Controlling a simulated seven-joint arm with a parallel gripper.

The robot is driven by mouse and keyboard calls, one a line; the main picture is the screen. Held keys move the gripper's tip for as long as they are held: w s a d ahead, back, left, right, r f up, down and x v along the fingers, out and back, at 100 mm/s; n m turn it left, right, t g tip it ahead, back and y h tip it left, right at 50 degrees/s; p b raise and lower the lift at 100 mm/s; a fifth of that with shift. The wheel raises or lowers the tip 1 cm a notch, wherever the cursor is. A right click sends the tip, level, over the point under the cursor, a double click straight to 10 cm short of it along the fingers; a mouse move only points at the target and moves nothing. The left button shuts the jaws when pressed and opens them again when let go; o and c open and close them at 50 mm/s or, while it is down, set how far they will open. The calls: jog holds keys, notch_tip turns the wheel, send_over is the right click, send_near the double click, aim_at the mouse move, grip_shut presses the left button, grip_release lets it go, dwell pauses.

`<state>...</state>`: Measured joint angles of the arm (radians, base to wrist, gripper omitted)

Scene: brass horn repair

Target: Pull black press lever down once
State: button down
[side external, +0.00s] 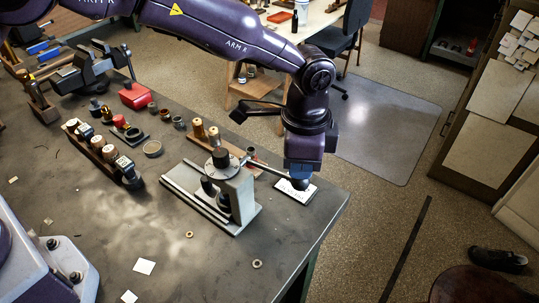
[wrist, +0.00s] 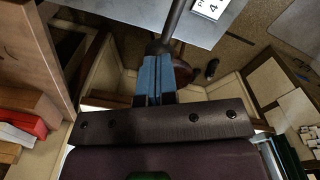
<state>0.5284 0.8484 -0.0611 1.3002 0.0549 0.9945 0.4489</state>
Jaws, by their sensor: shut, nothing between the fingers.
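The press (side external: 232,188) stands on the bench near its right corner, with a grey frame and a round top. Its dark lever (side external: 268,169) sticks out to the right and slopes slightly down to a black knob (side external: 300,184). My gripper (side external: 301,178) is shut and empty, with its blue fingers pointing down at the knob end. In the wrist view the lever (wrist: 176,20) runs from the top to the knob (wrist: 159,47), right at the tips of my shut blue fingers (wrist: 156,60). I cannot tell whether they touch.
A white card (side external: 296,191) lies on the bench (side external: 190,270) under the lever end. Brass parts (side external: 205,134) stand behind the press. A wooden rack of bottles (side external: 100,150) and a vise (side external: 85,75) are to the left. The bench edge is close on the right.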

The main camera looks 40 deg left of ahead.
jog(key=shift+f, duration=0.15)
jog(key=shift+d+f, duration=0.1)
jog(key=shift+f, duration=0.9)
dwell(0.5)
jog(key=shift+f, duration=0.4)
dwell(0.6)
